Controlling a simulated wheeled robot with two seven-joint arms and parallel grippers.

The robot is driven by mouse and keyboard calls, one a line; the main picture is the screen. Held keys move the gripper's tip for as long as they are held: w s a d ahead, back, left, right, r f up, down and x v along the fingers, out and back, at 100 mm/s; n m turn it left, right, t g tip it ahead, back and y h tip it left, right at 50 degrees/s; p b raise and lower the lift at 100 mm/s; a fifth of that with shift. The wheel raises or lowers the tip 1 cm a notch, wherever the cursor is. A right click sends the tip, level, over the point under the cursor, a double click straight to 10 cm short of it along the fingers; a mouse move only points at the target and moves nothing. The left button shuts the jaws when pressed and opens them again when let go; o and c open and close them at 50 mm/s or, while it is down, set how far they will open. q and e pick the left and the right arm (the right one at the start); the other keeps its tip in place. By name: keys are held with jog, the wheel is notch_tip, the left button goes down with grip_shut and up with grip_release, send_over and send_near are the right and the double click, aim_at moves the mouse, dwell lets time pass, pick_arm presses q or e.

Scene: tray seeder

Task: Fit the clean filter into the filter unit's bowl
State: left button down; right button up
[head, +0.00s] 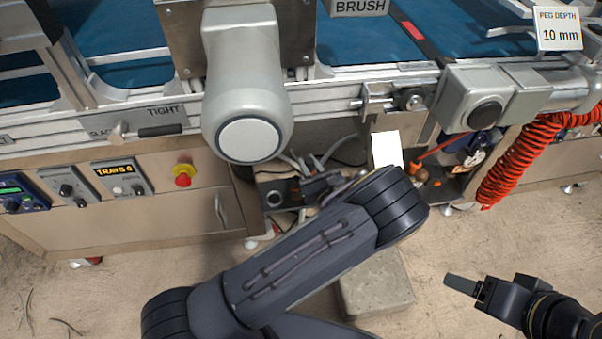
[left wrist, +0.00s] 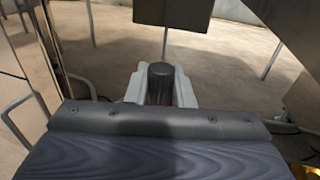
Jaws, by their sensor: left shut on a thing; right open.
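In the head view my left arm crosses the middle, and its gripper (head: 318,188) reaches under the machine's front rail, partly hidden by the arm. In the left wrist view its two light grey fingers (left wrist: 160,92) are shut on a dark upright cylinder (left wrist: 160,75); I cannot tell whether this is the filter. My right gripper (head: 466,285) is open and empty over the floor at the lower right. I cannot clearly make out the filter unit or its bowl; the recess under the rail is shaded and partly covered by my arm.
A white card (head: 386,148) stands just behind my left wrist. A red coiled hose (head: 520,155) hangs at the right. A grey slab (head: 378,288) lies on the floor below my arm.

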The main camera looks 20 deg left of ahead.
pick_arm(q)
jog(key=w+d+b, duration=0.2)
jog(key=w, duration=0.4)
jog(key=shift+w+d, duration=0.25)
jog(key=shift+w, duration=0.1)
jog(key=shift+f, duration=0.3)
notch_tip(320, 180, down, 9)
jog(key=b, duration=0.7)
dwell(0.8)
jog(key=c, duration=1.5)
grip_release()
jog(key=shift+o, duration=0.3)
jog(key=o, duration=0.5)
